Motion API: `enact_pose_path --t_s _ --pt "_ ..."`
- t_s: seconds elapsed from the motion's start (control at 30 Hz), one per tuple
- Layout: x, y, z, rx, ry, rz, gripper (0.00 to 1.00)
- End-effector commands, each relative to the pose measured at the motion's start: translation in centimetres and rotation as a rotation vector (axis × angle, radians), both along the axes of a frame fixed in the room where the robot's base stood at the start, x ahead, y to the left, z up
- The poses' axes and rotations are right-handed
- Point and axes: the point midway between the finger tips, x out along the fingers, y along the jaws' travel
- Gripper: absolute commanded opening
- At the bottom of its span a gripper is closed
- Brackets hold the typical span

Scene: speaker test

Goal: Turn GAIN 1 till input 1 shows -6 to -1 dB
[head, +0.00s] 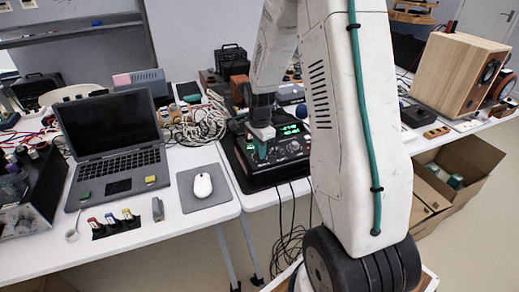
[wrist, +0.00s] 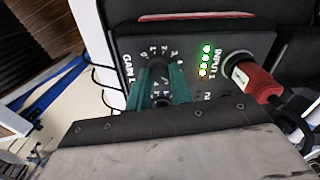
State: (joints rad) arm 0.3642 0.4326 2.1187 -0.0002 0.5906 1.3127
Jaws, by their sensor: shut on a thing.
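The black audio device (head: 283,172) lies on the table in the head view, with green lit displays (head: 290,130) at its back. In the wrist view its panel shows the GAIN 1 label (wrist: 129,68) and a dial scale. My gripper (wrist: 161,75) has its green fingers shut on the GAIN 1 knob (wrist: 157,63), which they largely hide; its pointer is not clear. Beside the INPUT 1 label (wrist: 217,63), a short row of lights (wrist: 205,60) glows green, with a small orange tint at the lower one. I cannot read a dB value. My gripper also shows in the head view (head: 262,150).
A red plug (wrist: 257,80) sits in a socket right of the lights. A laptop (head: 112,135), a white mouse (head: 202,186) on a grey mat and coiled cables (head: 200,125) lie left of the device. A wooden speaker (head: 455,75) stands at right. Black cables hang below the table.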

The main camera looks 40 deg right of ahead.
Motion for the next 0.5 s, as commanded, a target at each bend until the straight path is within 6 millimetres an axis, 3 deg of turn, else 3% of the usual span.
enact_pose_path --t_s 0.27,0.3,0.33,0.37,0.5 --pt "0.07 0.08 0.06 0.001 -0.001 0.001 0.0" --pt "0.07 0.08 0.06 0.001 -0.001 0.001 0.3" --pt "0.07 0.08 0.06 0.001 -0.001 0.001 0.38" --pt "0.07 0.07 0.06 0.0 -0.001 0.001 0.43" --pt "0.05 0.05 0.04 0.0 -0.001 0.001 0.43"
